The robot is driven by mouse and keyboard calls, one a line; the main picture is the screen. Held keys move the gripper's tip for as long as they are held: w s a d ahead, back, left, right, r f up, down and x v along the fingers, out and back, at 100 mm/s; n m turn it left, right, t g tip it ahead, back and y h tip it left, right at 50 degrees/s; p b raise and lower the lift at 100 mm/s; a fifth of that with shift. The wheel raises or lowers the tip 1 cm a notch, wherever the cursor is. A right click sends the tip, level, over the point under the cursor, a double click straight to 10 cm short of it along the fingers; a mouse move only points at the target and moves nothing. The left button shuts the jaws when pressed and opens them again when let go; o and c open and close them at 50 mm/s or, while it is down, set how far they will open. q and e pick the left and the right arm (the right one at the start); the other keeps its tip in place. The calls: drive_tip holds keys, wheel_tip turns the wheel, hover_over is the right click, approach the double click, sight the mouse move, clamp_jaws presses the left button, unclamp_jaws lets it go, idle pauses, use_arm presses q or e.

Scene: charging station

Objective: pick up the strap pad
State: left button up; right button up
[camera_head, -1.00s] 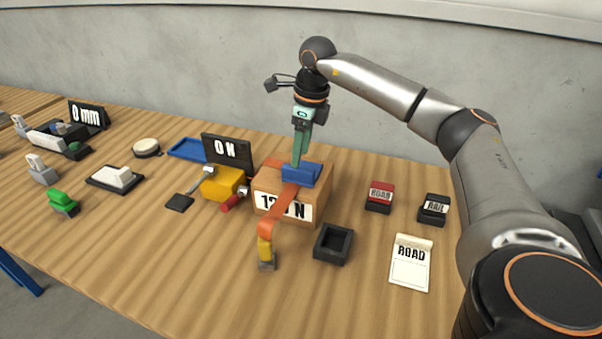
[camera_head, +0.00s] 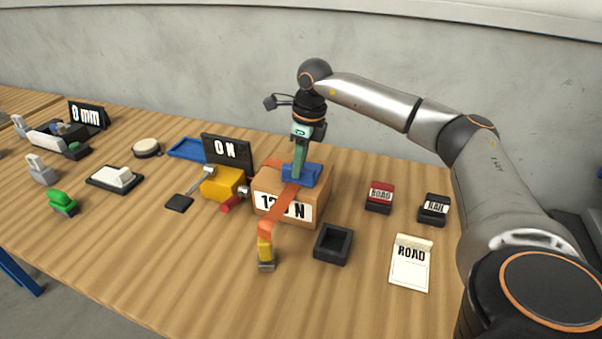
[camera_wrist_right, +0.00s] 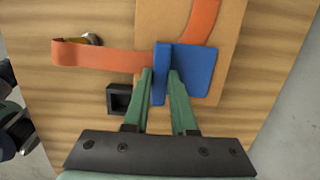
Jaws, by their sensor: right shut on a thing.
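The blue strap pad (camera_head: 302,174) sits on top of the wooden box (camera_head: 316,206), over the orange strap (camera_head: 278,207). My right gripper (camera_head: 298,166) points down from above, its green fingers on the pad. In the right wrist view, the fingertips (camera_wrist_right: 161,74) are shut on the upright rib of the strap pad (camera_wrist_right: 197,77). The pad's flat part rests at the box and strap; I cannot tell any gap beneath it. My left gripper is not in view.
A black open square holder (camera_head: 333,244) stands in front of the box. The ROAD card (camera_head: 411,264), a red ROAD block (camera_head: 380,197) and a black RAIL block (camera_head: 434,210) lie to the right. A yellow device (camera_head: 222,184) stands close left of the box.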

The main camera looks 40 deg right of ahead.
clamp_jaws()
